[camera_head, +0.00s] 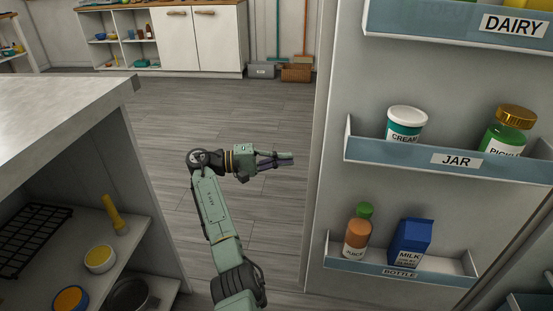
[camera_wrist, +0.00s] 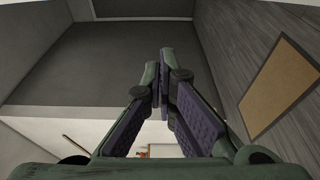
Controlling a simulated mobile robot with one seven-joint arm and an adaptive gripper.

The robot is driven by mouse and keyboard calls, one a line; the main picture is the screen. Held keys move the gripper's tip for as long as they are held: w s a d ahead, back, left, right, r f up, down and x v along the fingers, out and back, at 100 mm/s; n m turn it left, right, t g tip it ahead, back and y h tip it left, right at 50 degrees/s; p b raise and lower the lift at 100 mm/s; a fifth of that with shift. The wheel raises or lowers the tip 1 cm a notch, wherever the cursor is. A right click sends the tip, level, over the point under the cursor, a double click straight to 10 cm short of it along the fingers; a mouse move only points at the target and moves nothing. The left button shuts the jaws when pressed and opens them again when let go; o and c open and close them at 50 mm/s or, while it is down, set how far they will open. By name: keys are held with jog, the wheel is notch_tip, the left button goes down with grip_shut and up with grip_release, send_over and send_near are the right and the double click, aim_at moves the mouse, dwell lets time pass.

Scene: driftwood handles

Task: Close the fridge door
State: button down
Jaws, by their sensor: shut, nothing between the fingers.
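The fridge door (camera_head: 335,205) stands open on the right of the head view, its inner side with labelled shelves facing me. The door shelves hold a cream jar (camera_head: 404,124), a pickle jar (camera_head: 507,130), a juice bottle (camera_head: 358,234) and a milk carton (camera_head: 411,242). My gripper (camera_head: 290,158) is shut and empty. In the head view it lies just left of the door's free edge, pointing right towards it; I cannot tell whether they touch. The wrist view shows its closed fingers (camera_wrist: 165,55). The fridge body is mostly out of view.
A counter (camera_head: 60,105) with open shelves below stands at the left, holding a black rack (camera_head: 32,238) and bowls. The grey wood floor (camera_head: 220,110) between counter and door is clear.

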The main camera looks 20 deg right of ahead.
jog(key=shift+s+d+p, duration=0.25)
jog(key=shift+s+d, duration=0.3)
jog(key=shift+s, duration=0.25)
jog(key=shift+s+d+p, duration=0.3)
jog(key=shift+s+d, duration=0.2)
jog(key=shift+s, duration=0.35)
jog(key=shift+s+d+p, duration=0.25)
jog(key=shift+s+d, duration=0.3)
jog(key=shift+s, duration=0.25)
jog(key=shift+f, duration=0.1)
